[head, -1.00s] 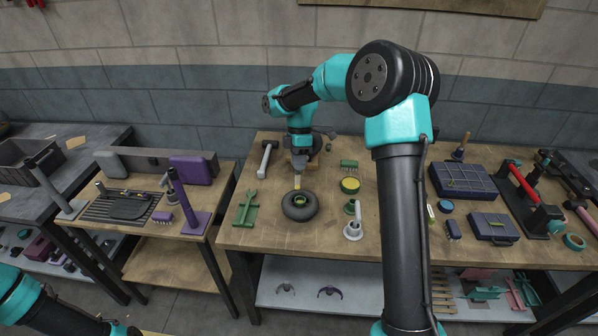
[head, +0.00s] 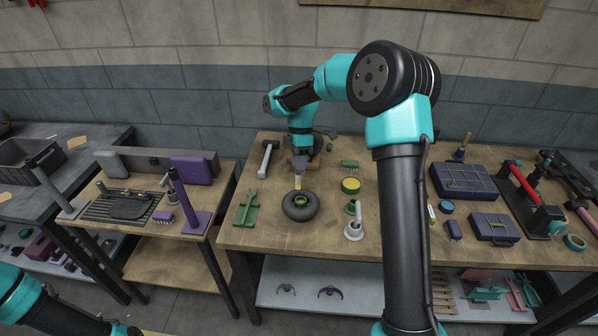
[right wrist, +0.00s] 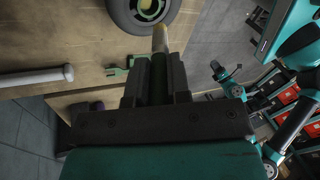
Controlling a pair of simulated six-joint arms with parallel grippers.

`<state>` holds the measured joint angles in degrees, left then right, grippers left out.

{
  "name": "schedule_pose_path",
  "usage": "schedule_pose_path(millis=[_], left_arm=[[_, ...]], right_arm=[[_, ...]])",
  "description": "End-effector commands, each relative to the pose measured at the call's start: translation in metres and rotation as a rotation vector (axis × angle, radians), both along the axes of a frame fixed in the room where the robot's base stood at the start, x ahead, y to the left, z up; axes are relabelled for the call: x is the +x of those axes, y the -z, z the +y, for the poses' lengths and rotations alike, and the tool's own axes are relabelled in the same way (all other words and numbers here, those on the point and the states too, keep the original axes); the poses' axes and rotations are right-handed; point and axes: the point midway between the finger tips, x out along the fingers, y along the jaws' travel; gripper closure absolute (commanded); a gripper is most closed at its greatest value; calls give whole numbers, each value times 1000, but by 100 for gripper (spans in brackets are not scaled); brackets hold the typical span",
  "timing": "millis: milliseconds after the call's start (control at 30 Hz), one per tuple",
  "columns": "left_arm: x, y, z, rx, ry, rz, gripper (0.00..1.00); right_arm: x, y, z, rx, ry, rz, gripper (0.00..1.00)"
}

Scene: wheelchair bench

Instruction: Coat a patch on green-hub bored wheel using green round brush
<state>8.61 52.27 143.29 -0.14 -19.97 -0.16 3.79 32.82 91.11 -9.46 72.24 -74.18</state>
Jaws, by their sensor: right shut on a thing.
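The green-hub wheel (head: 300,212) lies flat on the wooden bench, a dark tyre around a green hub with a hole. It also shows at the top of the right wrist view (right wrist: 122,14). My right gripper (head: 297,165) is above and behind the wheel, shut on the brush (head: 298,183). In the right wrist view the brush (right wrist: 159,42) sticks out of the jaws with a yellowish tip close to the wheel's rim; I cannot tell whether they touch. Its grip end is mostly hidden between the jaws. My left arm shows at the bottom left, its gripper out of view.
A hammer (head: 265,158) and a green bracket (head: 245,208) lie left of the wheel. A yellow-topped tin (head: 350,185), a green brush-like item (head: 349,164) and a grey stand (head: 353,231) are to its right. Bare wood lies in front of the wheel.

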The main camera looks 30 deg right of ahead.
Motion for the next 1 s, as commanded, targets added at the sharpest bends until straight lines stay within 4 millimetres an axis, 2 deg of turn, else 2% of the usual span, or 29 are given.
schedule_pose_path(millis=[267,733,1000], left_arm=[[0,0,0,0,0,0,57],[0,0,0,0,0,0,57],[0,0,0,0,0,0,57]], right_arm=[[-1,8,-1,0,0,1,100],[-4,46,-6,-1,0,1,100],[-4,54,-7,0,0,0,100]])
